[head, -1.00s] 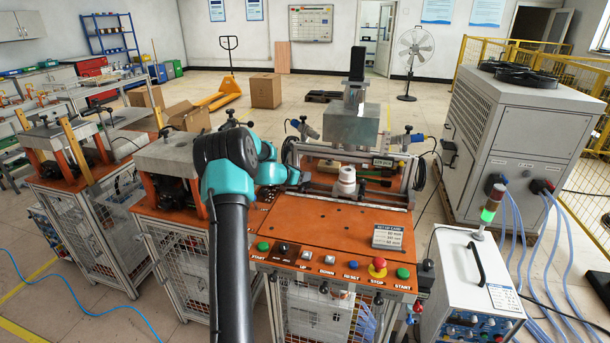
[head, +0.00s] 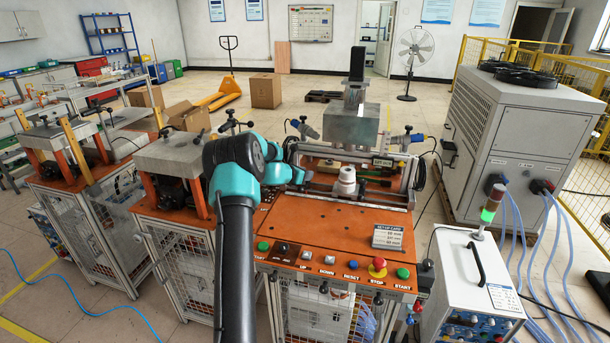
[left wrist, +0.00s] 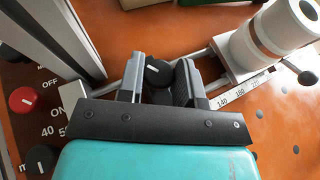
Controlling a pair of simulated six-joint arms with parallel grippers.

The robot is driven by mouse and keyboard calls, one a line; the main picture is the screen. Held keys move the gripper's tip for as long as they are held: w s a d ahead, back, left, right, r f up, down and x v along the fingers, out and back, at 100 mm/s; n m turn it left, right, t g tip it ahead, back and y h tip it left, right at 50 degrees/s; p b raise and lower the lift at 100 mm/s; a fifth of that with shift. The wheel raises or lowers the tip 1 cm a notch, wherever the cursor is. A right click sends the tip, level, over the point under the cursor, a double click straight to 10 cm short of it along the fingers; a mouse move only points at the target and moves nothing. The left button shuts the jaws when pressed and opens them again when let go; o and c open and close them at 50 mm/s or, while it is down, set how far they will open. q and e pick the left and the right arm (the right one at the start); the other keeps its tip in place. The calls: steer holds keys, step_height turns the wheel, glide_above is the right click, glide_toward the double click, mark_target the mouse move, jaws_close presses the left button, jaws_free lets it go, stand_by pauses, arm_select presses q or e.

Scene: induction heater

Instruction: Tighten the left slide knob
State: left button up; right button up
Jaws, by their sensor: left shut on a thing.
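The left slide knob (left wrist: 158,72) is a black round knob with a white mark, seen in the left wrist view on a metal slide bar beside a number scale (left wrist: 232,98). My left gripper (left wrist: 160,76) has its two grey fingers on either side of the knob and is shut on it. In the head view my teal and black left arm reaches over the orange machine top (head: 325,238). There the gripper (head: 303,176) is small and the knob cannot be made out. My right gripper is in neither view.
A white stepped cylinder (left wrist: 275,35) stands on the slide to the right of the gripper; it also shows in the head view (head: 346,180). A red knob (left wrist: 22,100) and another black knob (left wrist: 40,160) lie to the left. A metal block (head: 352,125) hangs above the machine.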

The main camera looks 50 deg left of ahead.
arm_select(q)
steer(key=shift+m+h, duration=0.3)
steer(key=shift+c, duration=0.3)
steer(key=m+h, duration=0.3)
steer(key=shift+a+h, duration=0.2)
steer(key=shift+h, duration=0.1)
steer(key=shift+m+g+h, duration=0.8)
steer(key=shift+m+h, duration=1)
steer(key=shift+h, duration=0.4)
steer(key=shift+w, duration=0.1)
steer(key=o, duration=0.9)
steer(key=shift+a, duration=0.15)
steer(key=v, duration=1.2)
steer(key=shift+r, duration=0.1)
